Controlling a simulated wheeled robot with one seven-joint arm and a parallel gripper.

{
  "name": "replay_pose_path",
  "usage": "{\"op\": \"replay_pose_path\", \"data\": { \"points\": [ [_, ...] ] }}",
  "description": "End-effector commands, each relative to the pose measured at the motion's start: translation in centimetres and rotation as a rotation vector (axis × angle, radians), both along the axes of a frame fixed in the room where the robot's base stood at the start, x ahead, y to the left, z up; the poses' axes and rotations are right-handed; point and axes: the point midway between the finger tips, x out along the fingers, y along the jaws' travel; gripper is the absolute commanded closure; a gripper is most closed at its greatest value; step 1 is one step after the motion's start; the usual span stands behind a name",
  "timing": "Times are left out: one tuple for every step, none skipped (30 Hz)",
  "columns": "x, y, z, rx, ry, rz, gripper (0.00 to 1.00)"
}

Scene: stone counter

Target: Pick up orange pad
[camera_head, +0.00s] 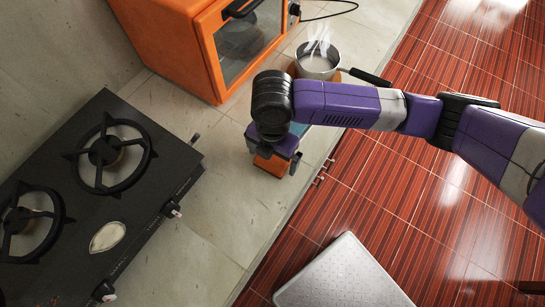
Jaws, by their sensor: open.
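An orange block-like thing (270,166), which looks like the orange pad, is on the stone counter (205,245) near its front edge. My gripper (273,158) points down over it from above. The jaws are open, with a finger showing on either side of the orange thing. My gripper and wrist hide its top and back. I cannot tell whether the fingers touch it.
A steaming pot (318,65) stands behind my wrist, its black handle reaching past the counter edge. An orange oven (185,50) stands at the back. A black gas hob (85,190) is at left. The counter in front is clear. Red tiled floor (345,200) lies right.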

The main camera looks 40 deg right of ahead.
Motion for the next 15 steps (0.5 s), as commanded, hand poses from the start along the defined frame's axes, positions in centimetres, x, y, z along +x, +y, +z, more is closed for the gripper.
{"op": "replay_pose_path", "data": {
  "points": [
    [-0.04, 0.03, -0.30, 0.001, 0.001, -0.001, 0.00],
    [-0.05, 0.04, -0.44, 0.001, 0.001, -0.001, 0.00],
    [-0.05, 0.04, -0.55, 0.001, 0.001, -0.001, 0.00],
    [-0.05, 0.04, -0.58, 0.001, 0.001, 0.000, 0.00],
    [-0.04, 0.04, -0.59, 0.001, 0.000, 0.000, 0.00],
    [-0.03, 0.04, -0.59, 0.001, 0.000, 0.000, 0.00],
    [-0.03, 0.04, -0.58, 0.001, 0.000, 0.000, 0.00],
    [-0.03, 0.04, -0.58, 0.001, 0.000, 0.000, 0.00],
    [-0.03, 0.04, -0.57, 0.001, 0.000, 0.000, 0.02],
    [-0.03, 0.04, -0.57, 0.001, 0.000, 0.000, 0.08],
    [-0.02, 0.05, -0.56, 0.001, 0.000, 0.000, 0.14],
    [-0.02, 0.05, -0.55, 0.001, 0.000, 0.000, 0.22],
    [-0.02, 0.05, -0.55, 0.001, 0.000, 0.000, 0.28],
    [-0.02, 0.05, -0.55, 0.001, 0.000, 0.000, 0.33],
    [-0.02, 0.05, -0.54, 0.001, 0.000, 0.000, 0.41]
  ]
}}
